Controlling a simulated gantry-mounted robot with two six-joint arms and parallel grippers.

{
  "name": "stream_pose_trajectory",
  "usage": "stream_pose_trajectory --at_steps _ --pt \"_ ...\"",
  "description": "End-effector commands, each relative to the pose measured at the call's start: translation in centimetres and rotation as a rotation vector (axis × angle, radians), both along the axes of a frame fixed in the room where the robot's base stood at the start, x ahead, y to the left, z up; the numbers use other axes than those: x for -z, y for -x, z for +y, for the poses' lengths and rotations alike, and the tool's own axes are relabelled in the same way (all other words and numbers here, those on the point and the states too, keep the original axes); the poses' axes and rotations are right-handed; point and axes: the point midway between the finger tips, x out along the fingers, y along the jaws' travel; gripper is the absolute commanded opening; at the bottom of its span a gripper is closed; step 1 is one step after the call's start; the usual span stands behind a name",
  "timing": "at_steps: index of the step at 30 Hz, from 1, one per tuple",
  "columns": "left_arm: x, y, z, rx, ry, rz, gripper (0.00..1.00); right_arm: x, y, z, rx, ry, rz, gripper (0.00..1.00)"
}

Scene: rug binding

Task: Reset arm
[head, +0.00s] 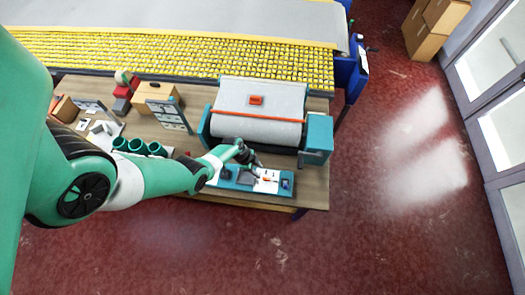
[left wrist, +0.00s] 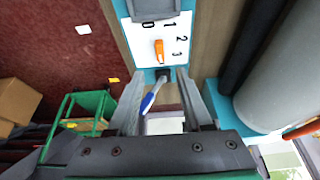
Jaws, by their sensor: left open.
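My left arm comes in from the left in the head view, and my left gripper (head: 252,160) is above the control panel (head: 272,187) at the table's front edge. In the left wrist view my left gripper (left wrist: 160,82) is open, with its fingers pointing at the panel. The panel's white dial face (left wrist: 140,48) carries printed numbers and an orange pointer knob (left wrist: 159,50) beyond the fingertips. A blue and white pen-like piece (left wrist: 150,98) shows between the fingers; I cannot tell whether it touches them. My right gripper is not in view.
Behind the panel stands a roller machine (head: 258,128) with grey cloth and a red piece (head: 256,100) on top. Green cups (head: 138,147) and a cardboard box (head: 155,93) stand to the left. A conveyor (head: 180,55) runs along the back.

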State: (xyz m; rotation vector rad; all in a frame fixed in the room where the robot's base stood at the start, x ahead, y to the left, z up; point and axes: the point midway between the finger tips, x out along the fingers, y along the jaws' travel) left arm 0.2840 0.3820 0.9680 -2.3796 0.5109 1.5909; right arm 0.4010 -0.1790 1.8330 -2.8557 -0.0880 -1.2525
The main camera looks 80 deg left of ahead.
Motion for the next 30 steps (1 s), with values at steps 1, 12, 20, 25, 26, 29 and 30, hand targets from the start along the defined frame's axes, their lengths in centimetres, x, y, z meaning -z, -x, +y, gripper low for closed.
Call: stream_pose_trajectory --at_steps 1,12,20,25,26,29,30 --pt "-1.3 0.3 0.1 -0.003 0.001 0.000 0.50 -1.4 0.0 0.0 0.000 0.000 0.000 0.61" --pt "-1.8 0.8 0.3 0.000 0.001 0.000 0.50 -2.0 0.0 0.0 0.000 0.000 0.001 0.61" --pt "-1.8 0.7 0.3 0.000 0.000 0.000 0.50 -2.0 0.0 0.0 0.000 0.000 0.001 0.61" --pt "-1.8 0.6 0.1 0.009 0.000 0.000 0.50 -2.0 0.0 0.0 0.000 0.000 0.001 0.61" --pt "-1.8 0.3 -0.2 0.020 -0.001 0.000 0.50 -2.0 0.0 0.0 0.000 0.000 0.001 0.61" --pt "-3.1 -2.9 -1.2 0.109 -0.027 -0.026 0.50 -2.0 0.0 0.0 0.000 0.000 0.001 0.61" --pt "-4.2 -5.1 -1.4 0.152 -0.051 -0.053 0.50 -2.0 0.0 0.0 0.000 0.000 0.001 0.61"
